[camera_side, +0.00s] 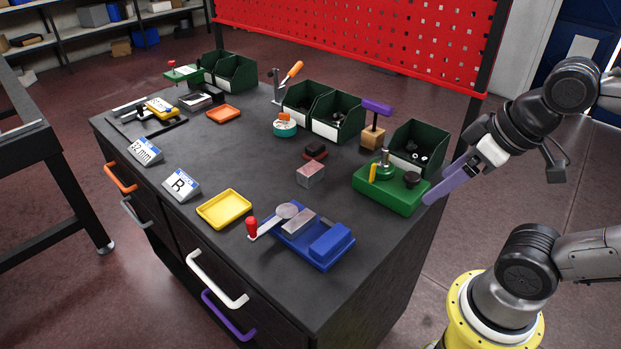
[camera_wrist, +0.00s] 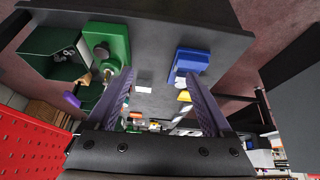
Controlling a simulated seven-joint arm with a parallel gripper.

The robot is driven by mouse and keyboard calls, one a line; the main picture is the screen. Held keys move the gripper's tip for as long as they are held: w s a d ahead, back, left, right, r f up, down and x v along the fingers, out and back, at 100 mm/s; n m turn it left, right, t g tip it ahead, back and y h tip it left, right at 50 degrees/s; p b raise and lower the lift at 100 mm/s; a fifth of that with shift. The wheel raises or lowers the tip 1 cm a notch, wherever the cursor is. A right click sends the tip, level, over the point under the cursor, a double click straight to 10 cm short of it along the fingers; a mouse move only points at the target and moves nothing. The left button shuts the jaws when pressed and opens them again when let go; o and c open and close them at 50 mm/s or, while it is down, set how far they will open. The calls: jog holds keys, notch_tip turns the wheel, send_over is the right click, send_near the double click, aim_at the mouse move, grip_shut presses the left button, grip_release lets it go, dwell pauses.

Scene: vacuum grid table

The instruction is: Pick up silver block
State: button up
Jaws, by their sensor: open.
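A small silver block (camera_side: 310,174) with a reddish tint on its side sits on the dark table between the green fixture and the blue fixture. It shows as a pale block (camera_wrist: 144,89) between my fingers in the wrist view, farther off. A second silver-grey block (camera_side: 299,222) lies in the blue fixture (camera_side: 332,245). My gripper (camera_side: 432,196) has long purple fingers. It is open and empty, beside the green fixture at the table's right edge, apart from both blocks. In the wrist view my gripper (camera_wrist: 160,80) shows its fingers spread wide.
The green fixture (camera_side: 388,190) with a black knob stands between my gripper and the loose block. Behind it are a green bin (camera_side: 418,142) and a purple-handled stamp (camera_side: 375,122). A dark red-topped piece (camera_side: 316,151) lies behind the block. A yellow tray (camera_side: 224,209) is at the front.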

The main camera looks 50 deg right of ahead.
jog(key=w+r+n+g, duration=0.2)
jog(key=w+r+n, duration=0.9)
jog(key=w+n, duration=0.35)
jog(key=n+g, duration=0.3)
jog(key=g, duration=0.1)
send_over(310, 168)
notch_tip(310, 168, down, 22)
jog(key=shift+f, duration=3.1)
grip_shut()
